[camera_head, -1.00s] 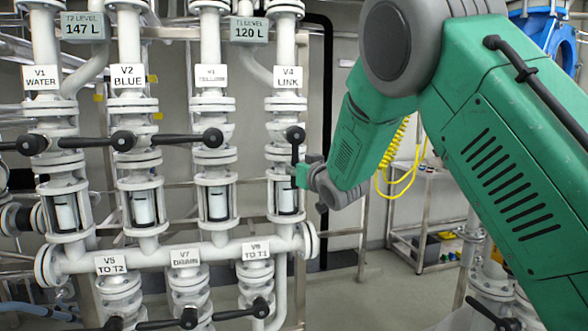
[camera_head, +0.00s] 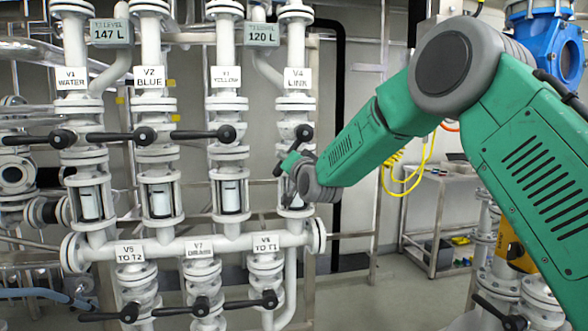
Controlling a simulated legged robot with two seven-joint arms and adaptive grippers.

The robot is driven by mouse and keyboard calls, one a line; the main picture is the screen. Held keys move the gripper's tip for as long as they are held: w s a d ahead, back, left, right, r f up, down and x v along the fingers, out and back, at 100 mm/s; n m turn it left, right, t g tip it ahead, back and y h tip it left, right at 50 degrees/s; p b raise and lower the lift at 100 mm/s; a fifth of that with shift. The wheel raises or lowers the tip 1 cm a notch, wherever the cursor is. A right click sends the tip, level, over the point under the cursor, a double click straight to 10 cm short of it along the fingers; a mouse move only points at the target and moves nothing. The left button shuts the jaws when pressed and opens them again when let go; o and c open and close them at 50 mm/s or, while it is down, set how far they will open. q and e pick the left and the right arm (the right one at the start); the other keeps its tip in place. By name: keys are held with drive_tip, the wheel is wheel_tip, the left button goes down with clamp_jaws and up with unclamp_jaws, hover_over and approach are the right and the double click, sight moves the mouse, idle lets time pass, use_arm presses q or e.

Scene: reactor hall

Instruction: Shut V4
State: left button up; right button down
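The V4 LINK valve (camera_head: 294,128) is the rightmost in the upper row. Its black handle (camera_head: 297,143) slants down and to the left from the pivot. My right gripper (camera_head: 287,164) is at the handle's lower end, over or touching it. The fingers are small and partly hidden, so I cannot tell whether they are closed on the handle. The sight glass (camera_head: 296,193) under V4 is partly behind my gripper. My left gripper is not in view.
The V1, V2 and V3 handles (camera_head: 203,133) lie level, pointing left. Below are V5, V7 and V6 (camera_head: 264,298), with level handles. Displays read 147 L (camera_head: 109,33) and 120 L (camera_head: 262,36). A metal cart (camera_head: 443,212) stands at the right behind my arm.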

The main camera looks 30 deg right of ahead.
drive_tip(key=shift+w+a+r+m+b, duration=0.2)
drive_tip(key=shift+a+r+m+b, duration=0.3)
drive_tip(key=shift+m, duration=0.6)
drive_tip(key=m, duration=0.1)
drive_tip(key=a+r+m+h+b, duration=0.1)
drive_tip(key=m, duration=0.1)
drive_tip(key=shift+w+r, duration=0.15)
drive_tip(key=shift+r, duration=0.15)
drive_tip(key=r+m, duration=0.1)
drive_tip(key=r+m+h+b, duration=0.1)
drive_tip(key=m, duration=0.1)
drive_tip(key=shift+w+a, duration=0.15)
drive_tip(key=shift+a, duration=0.2)
drive_tip(key=shift+a+r+m+h+b, duration=0.1)
drive_tip(key=shift+r+m+h+b, duration=0.2)
drive_tip(key=shift+r+m, duration=0.55)
drive_tip(key=shift+a+r+m+h+b, duration=0.1)
drive_tip(key=shift+r+m+h+b, duration=0.2)
drive_tip(key=shift+m, duration=0.95)
drive_tip(key=shift+w, duration=0.1)
drive_tip(key=c, duration=1.4)
unclamp_jaws()
drive_tip(key=shift+s+d, duration=0.15)
drive_tip(key=shift+s, duration=0.1)
drive_tip(key=shift+f, duration=0.1)
